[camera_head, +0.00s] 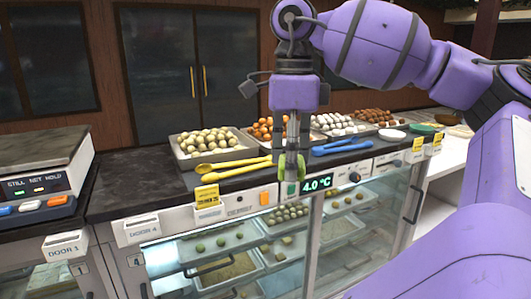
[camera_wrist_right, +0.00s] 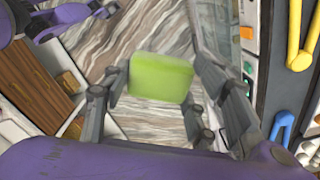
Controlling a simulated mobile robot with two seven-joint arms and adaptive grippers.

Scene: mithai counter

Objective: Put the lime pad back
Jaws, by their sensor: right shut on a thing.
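The lime pad (camera_wrist_right: 161,78) is a flat, bright green block between the fingers of my right gripper (camera_wrist_right: 155,100) in the wrist view. In the head view my right gripper (camera_head: 291,160) points down, with the lime pad (camera_head: 283,168) at its fingertips. The gripper is shut on the pad and holds it in front of the counter's front edge, beside the 4.0 °C display (camera_head: 317,184). In the wrist view the marbled floor shows far below the pad. My left gripper is not in view.
Yellow tongs (camera_head: 225,173) and blue tongs (camera_head: 335,150) lie on the dark counter (camera_head: 112,190), either side of the gripper. Trays of sweets (camera_head: 183,151) stand behind. A scale (camera_head: 45,160) is at left. A white plate (camera_head: 392,135) and a green dish (camera_head: 425,129) are at right.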

